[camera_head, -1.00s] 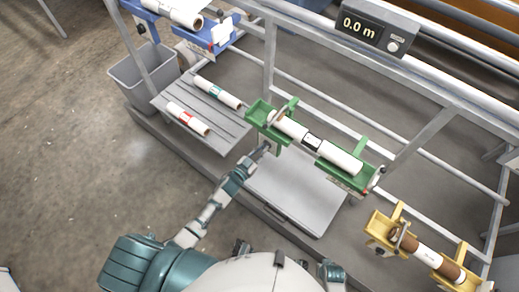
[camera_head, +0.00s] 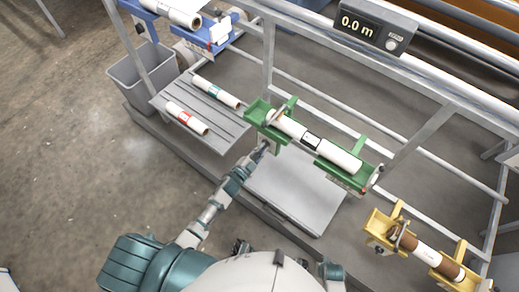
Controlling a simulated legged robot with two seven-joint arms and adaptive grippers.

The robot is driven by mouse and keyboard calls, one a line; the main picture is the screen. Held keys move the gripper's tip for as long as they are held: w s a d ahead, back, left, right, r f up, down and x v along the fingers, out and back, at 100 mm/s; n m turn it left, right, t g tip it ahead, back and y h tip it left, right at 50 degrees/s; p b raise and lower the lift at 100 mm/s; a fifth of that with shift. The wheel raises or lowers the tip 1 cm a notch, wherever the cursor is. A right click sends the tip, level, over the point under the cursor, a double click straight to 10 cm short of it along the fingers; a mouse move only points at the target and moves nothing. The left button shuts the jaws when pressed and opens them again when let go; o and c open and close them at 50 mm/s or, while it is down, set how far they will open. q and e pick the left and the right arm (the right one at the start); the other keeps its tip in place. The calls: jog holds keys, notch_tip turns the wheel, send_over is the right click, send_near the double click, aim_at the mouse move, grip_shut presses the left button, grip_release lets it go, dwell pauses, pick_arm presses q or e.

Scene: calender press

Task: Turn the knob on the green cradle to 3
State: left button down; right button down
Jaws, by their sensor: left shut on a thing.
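The green cradle (camera_head: 325,149) sits on the frame at the middle right and holds a white roll (camera_head: 291,128) with a black-edged label. My left gripper (camera_head: 266,147) is at the cradle's front left end, just below its green end plate. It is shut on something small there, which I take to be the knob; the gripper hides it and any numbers. My right gripper is not in view; only a bit of my right arm shows at the bottom.
A yellow cradle (camera_head: 379,220) with a brown roll stands at the lower right. A blue cradle (camera_head: 214,46) is at the upper left. A slatted shelf (camera_head: 219,142) holds two rolls, beside a grey bin (camera_head: 128,88). A display (camera_head: 370,24) reads 0.0 m. A grey platform (camera_head: 295,190) lies below the green cradle.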

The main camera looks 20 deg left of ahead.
pick_arm(q)
jog(key=shift+w+d+r, duration=0.2)
jog(key=shift+d+r, duration=0.2)
jog(key=shift+r, duration=0.15)
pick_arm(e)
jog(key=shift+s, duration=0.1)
pick_arm(q)
jog(key=c, duration=1)
grip_release()
jog(key=o, duration=0.4)
jog(key=shift+w+d+f, duration=0.1)
jog(key=shift+w, duration=0.1)
jog(key=shift+c, duration=0.2)
jog(key=shift+w+d+f, duration=0.1)
jog(key=shift+w+f, duration=0.05)
jog(key=shift+f, duration=0.05)
jog(key=shift+d, duration=0.1)
jog(key=v, duration=1.2)
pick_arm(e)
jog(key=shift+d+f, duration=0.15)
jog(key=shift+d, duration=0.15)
pick_arm(q)
jog(key=shift+f, duration=0.1)
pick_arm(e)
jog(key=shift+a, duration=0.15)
